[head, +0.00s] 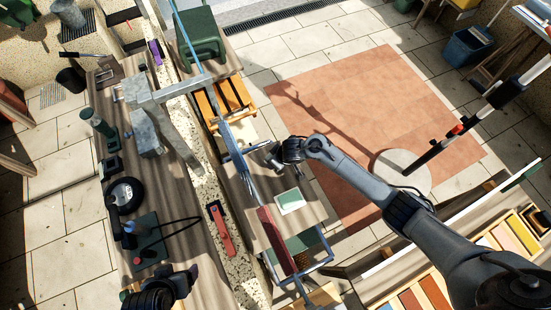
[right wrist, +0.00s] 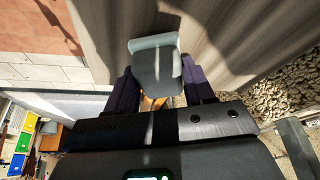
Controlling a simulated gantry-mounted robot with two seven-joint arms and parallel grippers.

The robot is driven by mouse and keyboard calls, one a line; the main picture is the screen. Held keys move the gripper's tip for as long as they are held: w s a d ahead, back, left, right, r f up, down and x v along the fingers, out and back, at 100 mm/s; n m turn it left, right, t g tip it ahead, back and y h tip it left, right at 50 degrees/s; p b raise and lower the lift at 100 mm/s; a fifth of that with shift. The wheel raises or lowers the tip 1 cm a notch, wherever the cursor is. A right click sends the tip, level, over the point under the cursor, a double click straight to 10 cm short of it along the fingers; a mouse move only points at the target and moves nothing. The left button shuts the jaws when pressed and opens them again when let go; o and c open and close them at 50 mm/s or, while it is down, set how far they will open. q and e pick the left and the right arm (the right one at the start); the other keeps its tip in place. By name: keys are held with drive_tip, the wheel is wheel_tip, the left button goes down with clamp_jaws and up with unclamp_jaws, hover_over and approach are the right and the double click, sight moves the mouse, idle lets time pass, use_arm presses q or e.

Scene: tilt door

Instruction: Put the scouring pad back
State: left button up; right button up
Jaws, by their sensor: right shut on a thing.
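A flat green pad with a pale border (head: 290,201) lies on the wooden bench top (head: 311,205) in the head view; it may be the scouring pad, but I cannot be sure. My right gripper (head: 273,156) is above the bench, up and left of the pad. In the right wrist view, my right gripper (right wrist: 157,88) is shut on a smooth grey piece (right wrist: 155,62) between its dark purple fingers. I cannot tell what this piece is. My left gripper (head: 188,280) is at the lower left of the head view, over the long counter; its opening is unclear.
A thin blue-grey frame with a red panel (head: 276,240) stands left of the pad. A red tool (head: 220,229) lies on the stone ledge. The long counter (head: 185,226) holds a black wheel (head: 124,194) and a green mat (head: 146,240). Tiled floor (head: 345,105) is open beyond.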

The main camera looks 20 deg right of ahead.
drive_tip(key=shift+f, duration=0.35)
idle(0.4)
drive_tip(key=o, duration=1.4)
drive_tip(key=shift+r, duration=0.1)
drive_tip(key=p+v, duration=0.2)
drive_tip(key=v, duration=0.8)
drive_tip(key=shift+d+r, duration=0.1)
drive_tip(key=shift+r, duration=0.15)
drive_tip(key=shift+s, duration=0.1)
